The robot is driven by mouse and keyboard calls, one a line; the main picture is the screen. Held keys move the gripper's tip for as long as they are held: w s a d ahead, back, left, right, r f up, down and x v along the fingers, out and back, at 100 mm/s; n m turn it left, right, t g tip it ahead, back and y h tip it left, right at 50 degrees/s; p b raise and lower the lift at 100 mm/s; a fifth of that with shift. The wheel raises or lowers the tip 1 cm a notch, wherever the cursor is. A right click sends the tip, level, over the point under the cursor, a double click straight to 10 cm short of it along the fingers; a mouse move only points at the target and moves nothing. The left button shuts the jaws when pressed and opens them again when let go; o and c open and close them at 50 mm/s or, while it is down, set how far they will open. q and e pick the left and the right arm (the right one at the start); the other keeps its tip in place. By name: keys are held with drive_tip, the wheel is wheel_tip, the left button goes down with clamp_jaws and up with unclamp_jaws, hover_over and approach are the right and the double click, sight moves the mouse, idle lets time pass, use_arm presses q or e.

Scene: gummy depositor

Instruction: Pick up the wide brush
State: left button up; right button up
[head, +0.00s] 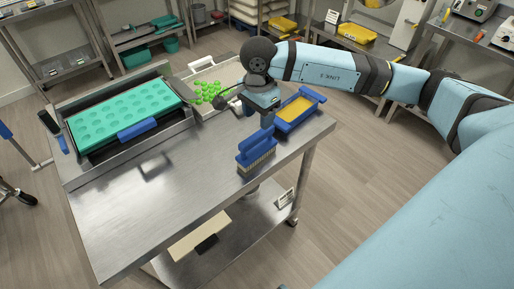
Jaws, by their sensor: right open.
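The wide brush (257,154), with a blue handle and back and pale bristles facing down, stands on the steel table (165,215) near its right edge. My right gripper (248,110) is above the table, just behind the brush in the head view. It is open, and I see nothing between its fingers. One fingertip appears close to the top of the brush handle; I cannot tell whether they touch. My left gripper is not in view.
A green mould (125,113) lies in a steel frame at left. Green gummies (208,91) lie in a pale tray behind the gripper. The table's front is mostly clear.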

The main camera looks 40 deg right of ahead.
sight(257, 135)
drive_tip(key=f, duration=0.4)
drive_tip(key=f+p, duration=0.1)
drive_tip(key=f, duration=0.2)
drive_tip(key=shift+s+a+f, duration=0.1)
drive_tip(key=shift+a, duration=0.15)
clamp_jaws()
